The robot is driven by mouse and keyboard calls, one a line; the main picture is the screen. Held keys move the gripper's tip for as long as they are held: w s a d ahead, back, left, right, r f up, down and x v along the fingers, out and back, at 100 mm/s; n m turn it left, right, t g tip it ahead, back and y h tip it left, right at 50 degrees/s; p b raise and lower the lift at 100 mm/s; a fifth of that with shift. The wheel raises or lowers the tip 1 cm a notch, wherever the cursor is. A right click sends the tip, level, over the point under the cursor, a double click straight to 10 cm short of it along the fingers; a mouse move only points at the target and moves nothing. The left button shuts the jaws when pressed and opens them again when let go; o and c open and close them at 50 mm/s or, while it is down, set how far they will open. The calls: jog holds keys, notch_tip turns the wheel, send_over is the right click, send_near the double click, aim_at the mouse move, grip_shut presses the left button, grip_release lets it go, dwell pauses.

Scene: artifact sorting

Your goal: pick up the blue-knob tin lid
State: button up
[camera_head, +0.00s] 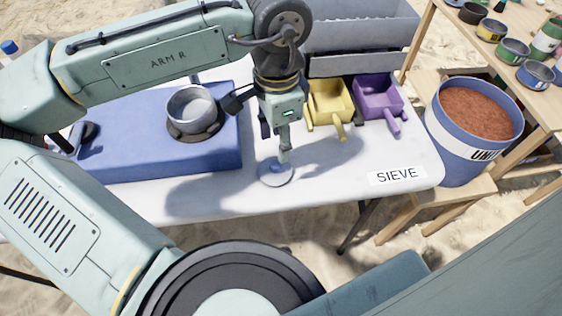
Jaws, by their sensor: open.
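The tin lid (284,180) is a small pale disc with a blue knob, lying flat on the white table. It is in the head view, near the front edge of the table. My gripper (282,154) points down right above the lid, with its fingers close to the knob. It is open. The fingertips partly cover the knob, so I cannot tell whether they touch it or stand around it.
A blue block (160,160) on the left bears a grey metal bowl (190,118). Yellow (330,102) and purple (376,98) scoops stand behind on the right. A "SIEVE" label (398,176) marks the table's right corner. A blue bucket (455,150) of reddish soil stands beyond.

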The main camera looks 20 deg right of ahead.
aim_at(276, 165)
jog(key=f, duration=0.8)
jog(key=shift+w+a+p, duration=0.15)
jog(key=shift+a+p, duration=0.1)
jog(key=shift+p, duration=0.1)
jog(key=c, duration=0.9)
jog(key=shift+r, duration=0.1)
